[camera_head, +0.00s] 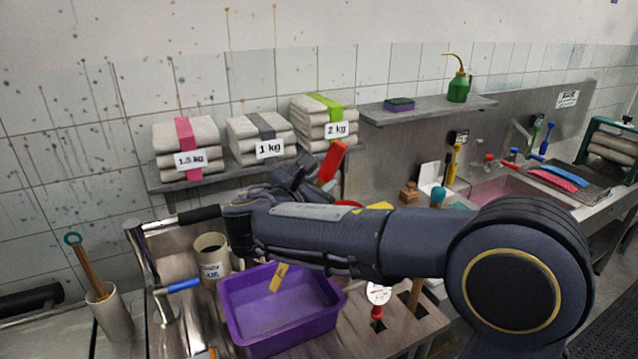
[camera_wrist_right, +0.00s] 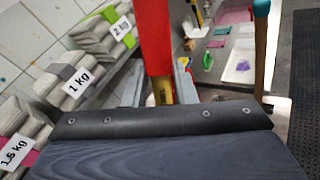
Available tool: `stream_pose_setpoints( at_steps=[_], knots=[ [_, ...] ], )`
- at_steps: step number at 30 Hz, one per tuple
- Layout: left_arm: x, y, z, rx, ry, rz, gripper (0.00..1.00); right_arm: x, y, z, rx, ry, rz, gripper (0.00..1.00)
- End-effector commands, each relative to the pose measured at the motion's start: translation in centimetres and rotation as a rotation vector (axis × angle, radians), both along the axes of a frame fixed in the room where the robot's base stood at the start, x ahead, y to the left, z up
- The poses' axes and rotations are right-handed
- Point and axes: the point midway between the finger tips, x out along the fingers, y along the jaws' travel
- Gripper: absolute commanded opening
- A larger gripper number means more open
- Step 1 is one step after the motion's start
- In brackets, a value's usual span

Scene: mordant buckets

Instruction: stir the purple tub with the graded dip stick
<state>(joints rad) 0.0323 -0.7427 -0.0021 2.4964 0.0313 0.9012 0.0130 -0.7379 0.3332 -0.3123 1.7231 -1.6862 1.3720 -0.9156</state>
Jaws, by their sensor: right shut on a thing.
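The purple tub (camera_head: 323,322) stands on the metal counter, open at the top, with a lighter purple inside. My right gripper (camera_head: 303,180) is above and behind the tub, shut on the graded dip stick. The stick's red upper part (camera_head: 332,162) rises from the gripper, tilted to the right. Its yellow lower end (camera_head: 279,277) shows below my forearm, within the tub's outline; I cannot tell whether it touches the contents. My forearm hides the stick's middle. In the right wrist view the red part (camera_wrist_right: 154,35) stands between the fingers (camera_wrist_right: 161,88). My left gripper is not in view.
A shelf (camera_head: 160,183) with weight-labelled cloth stacks is behind. A red-based gauge (camera_head: 378,300) is at the tub's right.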

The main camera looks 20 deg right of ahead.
Motion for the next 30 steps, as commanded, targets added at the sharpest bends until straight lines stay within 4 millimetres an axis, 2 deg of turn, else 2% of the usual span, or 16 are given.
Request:
stream_pose_setpoints(
  at_steps=[10, 30],
  knots=[
    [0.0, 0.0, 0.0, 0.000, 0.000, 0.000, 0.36, 0.0, 0.0, 0.5, 0.000, -0.002, 0.000, 0.00],
    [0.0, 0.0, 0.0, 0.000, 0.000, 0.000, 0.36, 0.0, 0.0, 8.5, 0.002, -0.004, 0.000, 0.00]
  ],
)
